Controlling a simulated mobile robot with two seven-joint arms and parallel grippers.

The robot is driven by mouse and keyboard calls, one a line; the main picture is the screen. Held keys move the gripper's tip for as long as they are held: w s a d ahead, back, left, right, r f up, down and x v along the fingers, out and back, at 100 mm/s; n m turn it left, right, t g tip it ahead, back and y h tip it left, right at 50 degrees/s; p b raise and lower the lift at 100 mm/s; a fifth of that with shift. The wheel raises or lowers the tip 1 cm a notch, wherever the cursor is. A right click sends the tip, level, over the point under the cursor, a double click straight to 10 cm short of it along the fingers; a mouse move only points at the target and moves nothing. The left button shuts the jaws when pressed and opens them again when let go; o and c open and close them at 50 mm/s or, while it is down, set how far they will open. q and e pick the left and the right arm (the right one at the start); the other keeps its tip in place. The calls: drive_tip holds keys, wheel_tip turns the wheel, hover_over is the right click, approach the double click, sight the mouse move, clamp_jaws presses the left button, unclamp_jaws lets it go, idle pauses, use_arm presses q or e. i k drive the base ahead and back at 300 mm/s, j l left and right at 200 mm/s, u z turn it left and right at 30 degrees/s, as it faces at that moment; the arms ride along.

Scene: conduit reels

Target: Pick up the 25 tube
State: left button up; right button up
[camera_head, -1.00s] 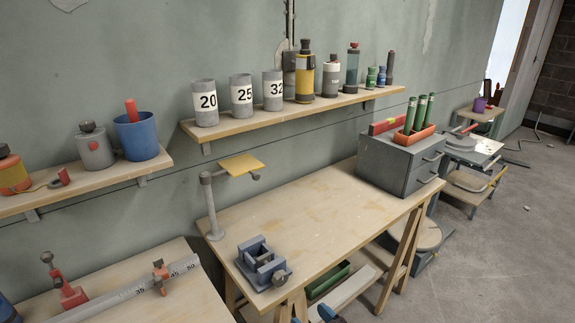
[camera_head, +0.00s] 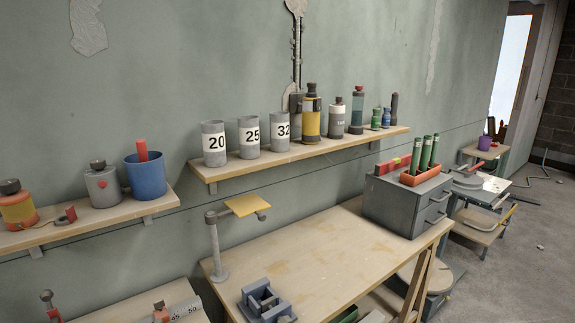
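The 25 tube (camera_head: 249,137) is a grey cylinder with a white label reading 25. It stands upright on the wooden wall shelf (camera_head: 230,174), between the 20 tube (camera_head: 214,143) on its left and the 32 tube (camera_head: 280,131) on its right. Narrow gaps show between the tubes. Neither of my grippers shows in the head view.
A workbench (camera_head: 320,254) stands below the shelf, with a grey vise (camera_head: 264,302) and a post with a small yellow plate (camera_head: 247,205). A grey drawer box (camera_head: 405,201) sits at its right end. Several bottles share the shelf. The bench middle is clear.

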sight(417, 143)
drive_tip(key=i+l+u, duration=0.15)
drive_tip(key=l, duration=0.2)
drive_tip(key=i+l+u, duration=0.15)
drive_tip(key=l, duration=0.2)
drive_tip(key=i+l+u, duration=0.15)
drive_tip(key=l, duration=0.2)
drive_tip(key=i+l+u, duration=0.1)
drive_tip(key=l, duration=0.3)
drive_tip(key=l+u, duration=0.15)
drive_tip(key=l, duration=0.25)
drive_tip(key=i, duration=0.05)
